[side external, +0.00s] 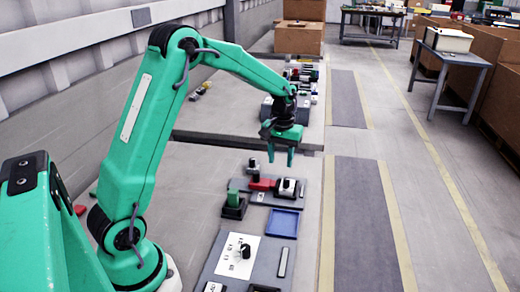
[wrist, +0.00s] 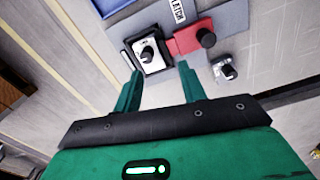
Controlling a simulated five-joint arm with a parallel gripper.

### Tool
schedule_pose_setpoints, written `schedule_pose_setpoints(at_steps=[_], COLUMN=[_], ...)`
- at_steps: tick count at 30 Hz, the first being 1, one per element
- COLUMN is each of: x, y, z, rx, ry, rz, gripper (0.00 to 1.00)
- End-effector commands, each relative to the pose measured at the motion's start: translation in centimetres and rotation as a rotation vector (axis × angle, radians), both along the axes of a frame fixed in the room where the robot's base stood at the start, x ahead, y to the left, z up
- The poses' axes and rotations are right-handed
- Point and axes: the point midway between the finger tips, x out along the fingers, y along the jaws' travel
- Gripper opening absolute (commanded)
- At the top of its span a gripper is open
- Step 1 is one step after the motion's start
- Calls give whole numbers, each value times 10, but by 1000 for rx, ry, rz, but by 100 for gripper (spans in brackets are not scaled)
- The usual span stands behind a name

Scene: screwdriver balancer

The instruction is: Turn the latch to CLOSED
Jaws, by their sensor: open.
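A grey plate (side external: 250,189) carries a small white label (side external: 260,196), which reads LATCH in the wrist view (wrist: 178,10). Beside it are a red block (side external: 262,184) with a dark knob, also in the wrist view (wrist: 185,41), and a black-edged white-faced unit (side external: 288,187) with a dark knob, also in the wrist view (wrist: 147,64). I cannot tell which of the two is the latch, or its setting. My gripper (side external: 281,154) is open and empty above the plate. In the wrist view its fingertips (wrist: 158,72) flank the near part of the white-faced unit.
A blue tray (side external: 283,223) lies in front of the plate. A dark-green block (side external: 234,198) stands left of it. A white panel with a black knob (side external: 245,251) is nearer. A small silver fitting (wrist: 225,70) sits beside the red block. Cluttered items stand behind my gripper.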

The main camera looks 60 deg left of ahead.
Motion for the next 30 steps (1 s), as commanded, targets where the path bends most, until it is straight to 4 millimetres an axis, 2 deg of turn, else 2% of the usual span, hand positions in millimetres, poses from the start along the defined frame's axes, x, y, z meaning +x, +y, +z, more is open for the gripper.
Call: schedule_pose_setpoints(at_steps=[6, 12, 23, 30], x=[8, 12, 12, 12], y=[-12, -18, -19, -19], z=[3, 5, 2, -15], rx=[0, 1, 0, 1], ry=[-1, -1, 0, 1], rz=[254, 385, 411, 410], gripper=[41, 41, 41, 41])
